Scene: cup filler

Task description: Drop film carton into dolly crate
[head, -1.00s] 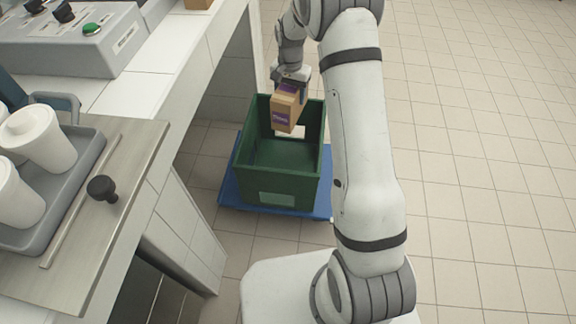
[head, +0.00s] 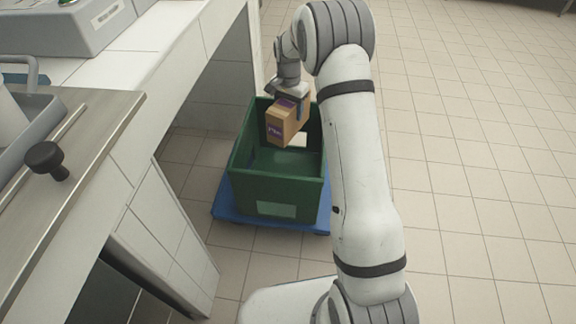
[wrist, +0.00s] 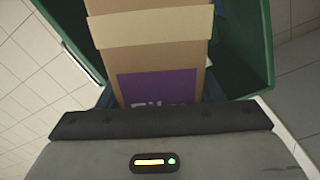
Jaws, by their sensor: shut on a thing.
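The film carton (head: 279,127) is a brown box with purple labels. My gripper (head: 289,97) is shut on it and holds it, tilted, over the green dolly crate (head: 276,190). In the head view the carton overlaps the crate's opening toward its far side; I cannot tell how far its lower end is below the rim. In the wrist view the carton (wrist: 155,55) fills the middle, with its purple label near the jaws. Green crate walls (wrist: 245,45) show on both sides of it. The part of the crate floor that shows is empty.
The crate stands on a blue dolly (head: 225,216) on the tiled floor. A counter (head: 120,130) with a grey tray (head: 40,125) and a black knob (head: 46,158) is on the left. The floor (head: 480,180) to the right is clear.

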